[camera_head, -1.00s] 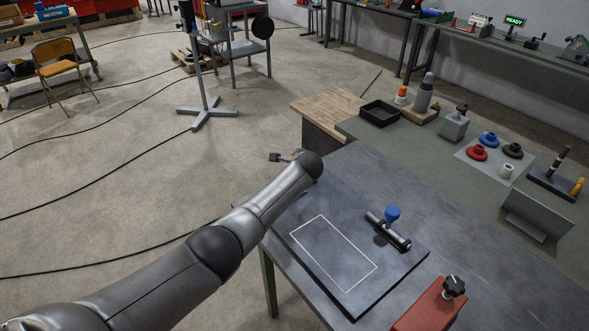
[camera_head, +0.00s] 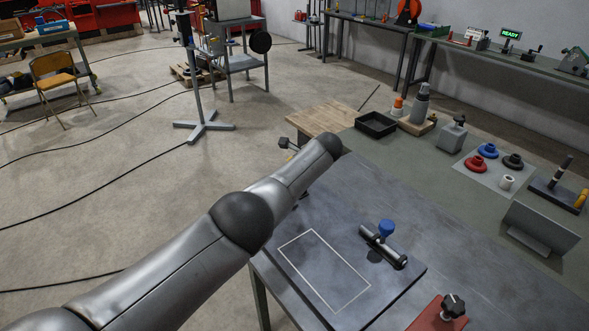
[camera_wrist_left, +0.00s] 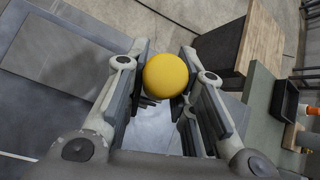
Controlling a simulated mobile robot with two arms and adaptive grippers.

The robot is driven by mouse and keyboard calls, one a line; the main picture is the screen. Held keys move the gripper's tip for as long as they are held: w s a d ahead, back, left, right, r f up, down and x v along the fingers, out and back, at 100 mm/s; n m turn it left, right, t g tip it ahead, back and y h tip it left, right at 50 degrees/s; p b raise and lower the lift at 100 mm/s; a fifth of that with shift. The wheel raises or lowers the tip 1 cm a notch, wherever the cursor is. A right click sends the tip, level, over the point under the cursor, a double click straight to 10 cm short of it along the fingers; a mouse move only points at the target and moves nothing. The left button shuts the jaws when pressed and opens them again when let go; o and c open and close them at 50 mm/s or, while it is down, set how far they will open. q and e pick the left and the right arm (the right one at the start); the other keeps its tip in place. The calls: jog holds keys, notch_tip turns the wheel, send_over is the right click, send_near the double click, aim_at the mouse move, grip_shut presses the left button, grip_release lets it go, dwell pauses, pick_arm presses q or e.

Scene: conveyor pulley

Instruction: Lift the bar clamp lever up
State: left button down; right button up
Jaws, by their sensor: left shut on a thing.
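A round yellow knob (camera_wrist_left: 166,75) sits between the fingers of my left gripper (camera_wrist_left: 166,82) in the left wrist view, with a finger pad on each side. The gripper is shut on it. A pale grey strip lies below the knob between the fingers; I cannot tell what it belongs to. The rest of the bar clamp lever is not clearly visible. In the head view my left arm reaches over the table's left edge and hides most of its gripper and the knob. My right gripper is not in view.
A dark plate (camera_head: 398,295) with a white outlined rectangle lies on the table. A red block (camera_head: 436,318) is at the front. A black tray (camera_head: 375,125) and several small parts stand farther back.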

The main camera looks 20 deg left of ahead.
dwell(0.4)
pick_arm(q)
jog(key=c, duration=1.5)
grip_release()
jog(key=shift+w+d, duration=0.1)
jog(key=shift+r, duration=0.1)
jog(key=shift+v, duration=5.9)
